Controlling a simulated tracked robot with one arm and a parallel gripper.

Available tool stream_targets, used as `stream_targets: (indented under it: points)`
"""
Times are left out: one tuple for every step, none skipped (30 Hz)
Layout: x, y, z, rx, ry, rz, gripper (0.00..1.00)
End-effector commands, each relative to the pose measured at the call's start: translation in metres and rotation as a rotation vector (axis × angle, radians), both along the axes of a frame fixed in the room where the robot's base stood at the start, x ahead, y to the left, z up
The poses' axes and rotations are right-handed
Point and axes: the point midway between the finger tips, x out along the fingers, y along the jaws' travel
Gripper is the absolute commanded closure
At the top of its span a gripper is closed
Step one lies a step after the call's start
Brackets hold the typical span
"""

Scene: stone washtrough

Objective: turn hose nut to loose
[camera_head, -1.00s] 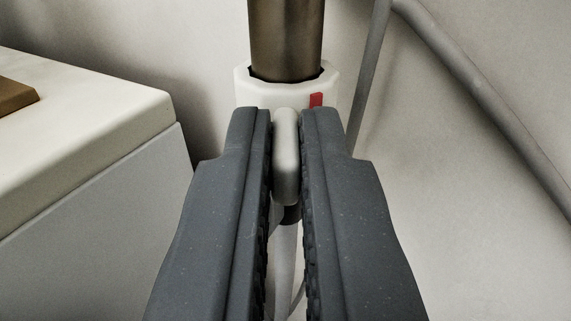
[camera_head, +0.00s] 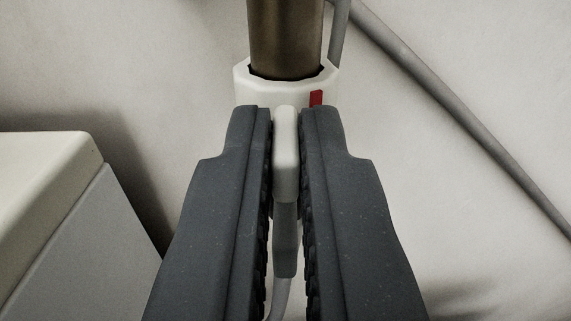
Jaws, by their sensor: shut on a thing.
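The hose nut (camera_head: 284,93) is a white faceted collar around the lower end of a brown metal pipe (camera_head: 285,38). A red mark (camera_head: 316,97) shows on its front, right of the middle. A pale rounded lug (camera_head: 286,150) sticks out from the nut toward the camera. My gripper (camera_head: 286,118) is shut on this lug, one dark finger on each side. The fingers hide much of the lower part of the nut. A grey hose (camera_head: 285,240) hangs below, seen between the fingers.
A pale block with a cream top (camera_head: 40,170) stands at the left, apart from my gripper. A grey pipe (camera_head: 455,105) slants down across the wall (camera_head: 440,200) at the right, behind the nut. The space right of my gripper looks free.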

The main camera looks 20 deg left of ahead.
Motion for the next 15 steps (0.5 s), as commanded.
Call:
stream_targets:
  points:
    - [-0.002,0.005,-0.001,0.0,0.002,-0.017,1.0]
    - [-0.002,0.006,0.0,-0.001,0.002,-0.032,1.0]
    - [-0.002,0.007,0.0,0.0,0.001,-0.052,1.0]
    - [-0.002,0.008,0.0,0.0,0.001,-0.067,1.0]
    - [-0.002,0.009,0.0,0.001,0.001,-0.082,1.0]
    - [-0.003,0.01,0.0,0.0,0.001,-0.102,1.0]
    - [-0.003,0.01,0.001,0.0,0.001,-0.118,1.0]
    - [-0.003,0.012,0.001,0.0,0.0,-0.132,1.0]
    - [-0.003,0.012,0.001,0.001,0.0,-0.152,1.0]
    - [-0.003,0.013,0.001,0.0,0.0,-0.167,1.0]
    - [-0.003,0.014,0.001,-0.001,0.001,-0.181,1.0]
    - [-0.003,0.014,0.001,-0.001,0.001,-0.2,1.0]
    - [-0.003,0.016,0.001,-0.002,0.002,-0.212,1.0]
    - [-0.003,0.016,0.001,-0.001,0.002,-0.225,1.0]
    - [-0.003,0.017,0.001,-0.001,0.003,-0.243,1.0]
